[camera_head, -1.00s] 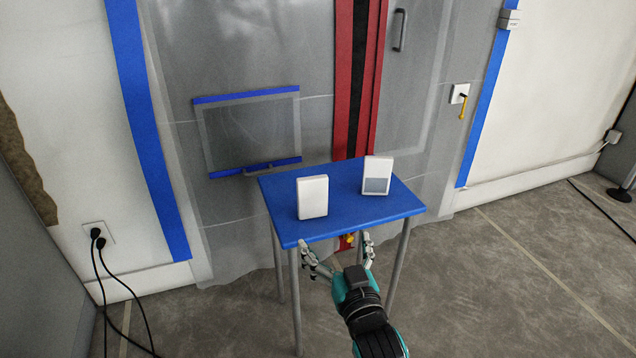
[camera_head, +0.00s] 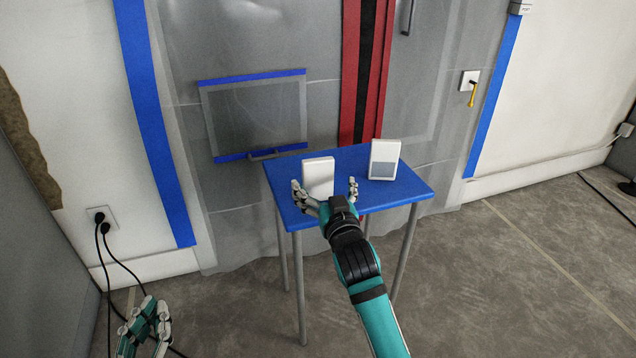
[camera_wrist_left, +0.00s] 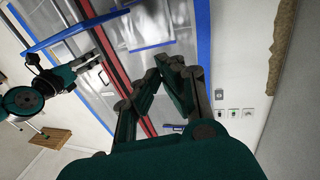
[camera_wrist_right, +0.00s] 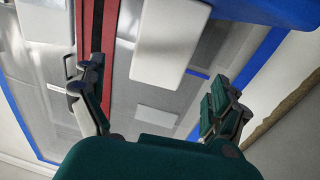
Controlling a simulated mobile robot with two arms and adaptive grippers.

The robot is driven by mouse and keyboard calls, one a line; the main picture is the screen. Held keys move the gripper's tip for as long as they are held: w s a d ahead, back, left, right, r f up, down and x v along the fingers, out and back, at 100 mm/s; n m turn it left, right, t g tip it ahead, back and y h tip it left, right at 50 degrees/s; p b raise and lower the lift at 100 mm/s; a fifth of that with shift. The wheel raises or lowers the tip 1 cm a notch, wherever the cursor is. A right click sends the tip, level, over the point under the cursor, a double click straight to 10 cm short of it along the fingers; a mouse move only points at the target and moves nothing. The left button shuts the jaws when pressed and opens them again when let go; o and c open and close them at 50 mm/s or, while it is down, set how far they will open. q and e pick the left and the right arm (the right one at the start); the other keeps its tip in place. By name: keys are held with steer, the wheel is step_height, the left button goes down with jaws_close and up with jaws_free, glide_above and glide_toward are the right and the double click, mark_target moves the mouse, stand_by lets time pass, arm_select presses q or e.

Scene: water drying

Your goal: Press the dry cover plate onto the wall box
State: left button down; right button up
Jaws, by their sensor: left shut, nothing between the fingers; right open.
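Two white plates stand on a blue table (camera_head: 405,190) in the head view. The left plate (camera_head: 319,170) is plain on the visible side. The right plate (camera_head: 384,154) has a grey rectangle on its lower part. My right gripper (camera_head: 325,190) is open at the table's front edge, its fingers on either side of the left plate's near side. In the right wrist view a white plate (camera_wrist_right: 172,45) lies ahead between the open fingers, without visible contact. My left gripper (camera_head: 154,310) is shut and empty at lower left. A white wall box (camera_head: 469,80) with a yellow hanging piece is at right.
A grey box (camera_head: 521,7) is high on the right wall. Black cables (camera_head: 110,270) hang from an outlet (camera_head: 101,217) at left. Plastic sheeting (camera_head: 235,205) with blue tape covers the wall behind the table.

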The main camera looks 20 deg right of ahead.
mark_target(319, 177)
steer(key=w, duration=0.1)
steer(key=w+b, duration=0.1)
steer(key=w, duration=0.1)
steer(key=shift+w+d+f, duration=0.1)
steer(key=shift+w+f, duration=0.2)
steer(key=shift+w, duration=0.35)
arm_select(q)
step_height(319, 177, up, 7)
steer(key=s+t+h, duration=0.1)
steer(key=t, duration=0.3)
steer(key=shift+s+d+h, duration=0.2)
steer(key=shift+d+h, duration=0.1)
steer(key=shift+d, duration=0.05)
arm_select(e)
steer(key=c, duration=1.3)
